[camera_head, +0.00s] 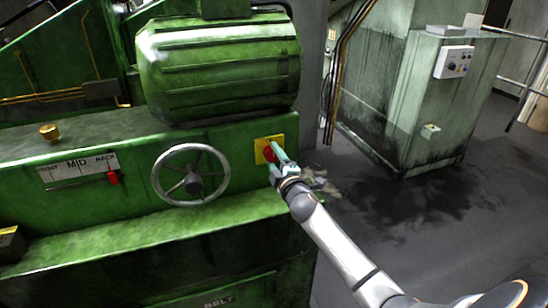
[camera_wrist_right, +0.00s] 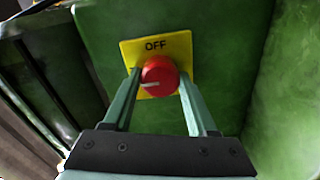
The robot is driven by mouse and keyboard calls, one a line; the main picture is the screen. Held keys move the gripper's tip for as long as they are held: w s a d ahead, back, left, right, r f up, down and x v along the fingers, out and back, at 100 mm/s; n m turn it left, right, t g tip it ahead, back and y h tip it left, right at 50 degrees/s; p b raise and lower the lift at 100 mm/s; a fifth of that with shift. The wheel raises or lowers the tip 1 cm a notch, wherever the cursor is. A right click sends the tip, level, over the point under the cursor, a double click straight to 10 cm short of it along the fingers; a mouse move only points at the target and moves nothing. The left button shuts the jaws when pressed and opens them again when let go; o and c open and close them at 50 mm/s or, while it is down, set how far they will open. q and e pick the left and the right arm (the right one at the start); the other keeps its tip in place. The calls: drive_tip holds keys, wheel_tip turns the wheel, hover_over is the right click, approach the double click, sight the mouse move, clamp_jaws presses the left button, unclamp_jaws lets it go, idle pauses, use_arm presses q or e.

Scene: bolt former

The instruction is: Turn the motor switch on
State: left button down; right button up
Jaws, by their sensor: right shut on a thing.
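The motor switch is a red round knob (camera_head: 268,154) on a yellow plate (camera_head: 260,142) on the green machine's front, right of the handwheel. In the right wrist view the knob (camera_wrist_right: 159,76) shows a white mark towards its left side, and the plate (camera_wrist_right: 181,47) reads "OFF" above it. My right gripper (camera_head: 275,160) reaches it from the lower right; its fingers (camera_wrist_right: 160,84) are shut on the knob, one on each side. Any other lettering on the plate is hidden by the knob and fingers. My left gripper is not in view.
A spoked handwheel (camera_head: 191,175) is left of the switch, and a red slider (camera_head: 113,178) sits farther left. A large green motor housing (camera_head: 220,65) overhangs above. A grey-green cabinet (camera_head: 420,95) with a control box (camera_head: 454,62) stands at right; open floor lies before it.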

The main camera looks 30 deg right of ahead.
drive_tip(key=o, duration=1.4)
drive_tip(key=shift+c, duration=0.2)
drive_tip(key=v, duration=1.2)
drive_tip(key=shift+s, duration=0.3)
drive_tip(key=s+a+f+m+g+y, duration=0.2)
drive_tip(key=s+a+f, duration=0.2)
drive_tip(key=f, duration=0.4)
drive_tip(key=s+a+f+m+g+y, duration=0.1)
drive_tip(key=s+a+f+m+g, duration=0.1)
drive_tip(key=s+a+f, duration=0.35)
drive_tip(key=s+a+f+m+g+y, duration=0.3)
drive_tip(key=s+a+f+m, duration=0.3)
drive_tip(key=s+a+f, duration=0.3)
drive_tip(key=s+f+g, duration=0.1)
drive_tip(key=s+f, duration=0.3)
drive_tip(key=shift+s+a+f+y, duration=0.2)
drive_tip(key=shift+s+a+y, duration=0.05)
drive_tip(key=shift+a+y, duration=0.15)
